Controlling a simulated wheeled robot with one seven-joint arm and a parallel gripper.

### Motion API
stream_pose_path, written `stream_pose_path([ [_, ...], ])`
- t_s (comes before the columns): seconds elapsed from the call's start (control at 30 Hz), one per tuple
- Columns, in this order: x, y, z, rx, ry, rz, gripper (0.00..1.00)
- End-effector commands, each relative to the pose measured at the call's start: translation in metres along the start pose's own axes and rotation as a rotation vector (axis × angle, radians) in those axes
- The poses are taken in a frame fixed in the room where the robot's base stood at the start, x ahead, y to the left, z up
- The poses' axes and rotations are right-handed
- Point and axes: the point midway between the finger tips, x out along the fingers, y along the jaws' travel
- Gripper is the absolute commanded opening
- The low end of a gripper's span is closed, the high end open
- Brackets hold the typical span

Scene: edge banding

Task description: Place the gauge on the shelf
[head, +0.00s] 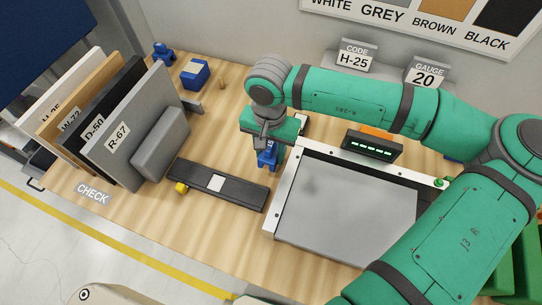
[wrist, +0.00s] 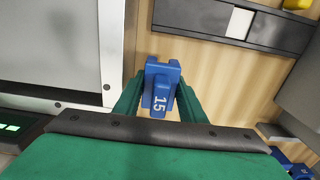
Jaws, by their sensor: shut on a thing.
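My gripper (head: 267,146) is shut on a blue gauge (head: 268,158), above the wooden bench beside the grey panel's left edge. In the wrist view, the gauge (wrist: 160,88) carries the number 15 and sits between the two green fingers (wrist: 158,104). I cannot tell whether its bottom touches the bench. Other blue blocks stand at the back left of the bench: one (head: 163,53) near the wall and one (head: 195,73) with a light top. No surface in view is clearly marked as the shelf.
A grey panel in a white frame (head: 345,205) lies right of the gripper. A dark bar (head: 218,185) lies to the left, with upright labelled boards (head: 125,140) beyond it. Signs read CODE H-25 (head: 353,58) and GAUGE 20 (head: 425,74). Bench between blue blocks and gripper is mostly clear.

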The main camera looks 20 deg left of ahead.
Motion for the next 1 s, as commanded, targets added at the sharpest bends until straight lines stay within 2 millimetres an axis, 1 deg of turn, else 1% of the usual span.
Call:
stream_pose_path([
  [0.1, 0.009, 0.0, -0.007, 0.002, -0.001, 0.001, 0.08],
  [0.3, 0.036, 0.0, -0.006, 0.0, -0.001, 0.001, 0.08],
  [0.7, 0.041, 0.0, -0.006, 0.001, 0.0, 0.001, 0.08],
  [0.73, 0.042, 0.0, -0.006, 0.001, 0.0, 0.001, 0.39],
  [0.77, 0.042, 0.0, -0.006, 0.001, 0.0, 0.001, 0.45],
  [1.0, 0.041, 0.0, -0.006, 0.001, 0.0, 0.001, 0.45],
])
